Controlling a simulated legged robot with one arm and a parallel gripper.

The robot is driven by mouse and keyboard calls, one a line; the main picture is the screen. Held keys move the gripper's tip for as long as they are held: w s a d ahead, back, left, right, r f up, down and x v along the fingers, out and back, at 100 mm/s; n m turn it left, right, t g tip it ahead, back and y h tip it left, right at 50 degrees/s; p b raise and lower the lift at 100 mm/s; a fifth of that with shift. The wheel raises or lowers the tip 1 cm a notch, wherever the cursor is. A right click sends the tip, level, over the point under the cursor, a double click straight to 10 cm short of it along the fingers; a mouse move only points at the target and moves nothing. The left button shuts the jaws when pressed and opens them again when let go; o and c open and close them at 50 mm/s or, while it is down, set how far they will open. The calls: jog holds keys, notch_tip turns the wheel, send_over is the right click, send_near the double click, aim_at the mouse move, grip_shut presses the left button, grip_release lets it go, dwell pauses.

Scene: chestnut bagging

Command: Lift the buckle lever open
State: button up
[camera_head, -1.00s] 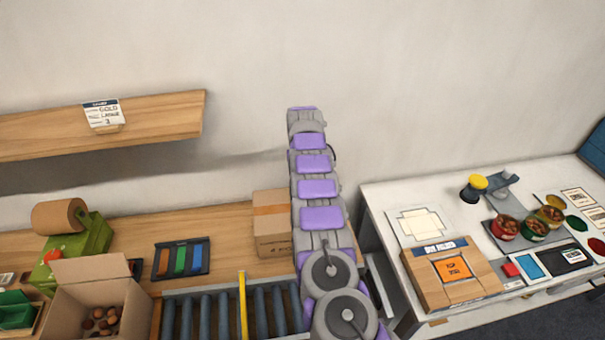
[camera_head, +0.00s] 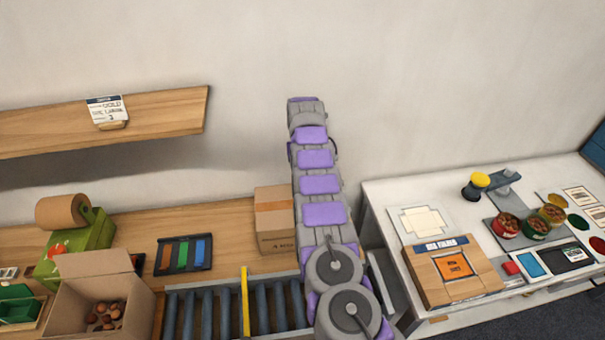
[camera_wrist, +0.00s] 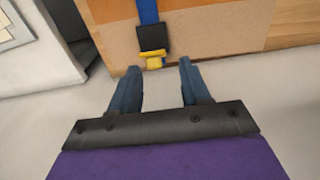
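In the wrist view, a buckle with a black body (camera_wrist: 153,38) and a small yellow lever (camera_wrist: 154,60) sits on a blue strap (camera_wrist: 149,10). The strap runs down the face of a brown cardboard box (camera_wrist: 215,30). My gripper (camera_wrist: 160,66) is open, with its two blue-grey fingers apart. The yellow lever shows between the fingertips, nearer the left one. I cannot tell whether either finger touches it. In the head view my arm hides the gripper, and the buckle is not visible.
In the head view a closed carton (camera_head: 272,207) stands beside my arm, behind the roller conveyor (camera_head: 204,312). An open box of chestnuts (camera_head: 84,271) is at left. A white table (camera_head: 385,193) with tins and a wooden box is at right. A shelf (camera_head: 165,113) hangs upper left.

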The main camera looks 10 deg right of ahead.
notch_tip(320, 180, up, 15)
jog(key=p, duration=1.2)
jog(key=shift+w, duration=0.1)
jog(key=s+r+b, duration=0.5)
jog(key=s, duration=0.7)
jog(key=s+r+b, duration=0.5)
jog(key=s+r, duration=0.1)
jog(key=s, duration=0.6)
jog(key=s+f+b, duration=0.3)
jog(key=s+f, duration=0.3)
jog(key=s, duration=1.1)
jog(key=s+f+g+b, duration=0.1)
jog(key=s+f+b, duration=0.3)
jog(key=s, duration=1.3)
notch_tip(320, 180, down, 2)
jog(key=shift+s+g, duration=0.3)
